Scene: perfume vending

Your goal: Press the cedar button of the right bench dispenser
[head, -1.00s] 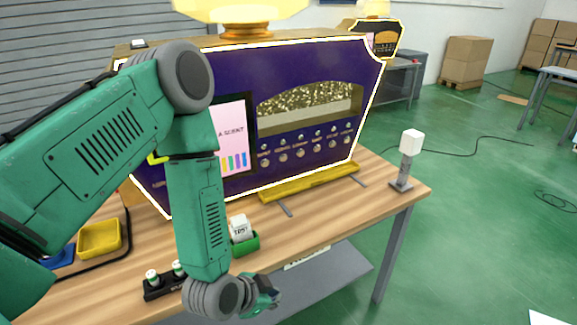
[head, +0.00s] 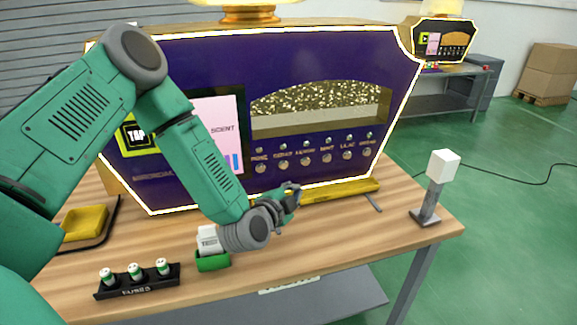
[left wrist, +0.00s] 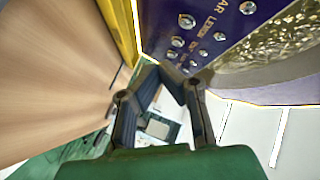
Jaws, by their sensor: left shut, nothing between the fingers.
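A large purple dispenser (head: 190,60) with a gold rim stands on the near wooden bench. Its front has a row of round silver buttons with small lights above. The cedar button (head: 283,162) appears to be second from the left; the small label is blurred. My left gripper (head: 293,190) is shut and empty, below and in front of the button row, apart from the buttons. In the left wrist view, its fingers (left wrist: 163,72) close together beside the button panel; part of a label ending in "AR" shows at the top. My right gripper is not visible.
A yellow ledge (head: 340,191) lies under the buttons. A green holder with a white tester (head: 212,262), a black rack of bottles (head: 137,281), a yellow tray (head: 86,222) and a white block on a stand (head: 443,166) are on the bench. A smaller, similar dispenser (head: 441,40) stands far right.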

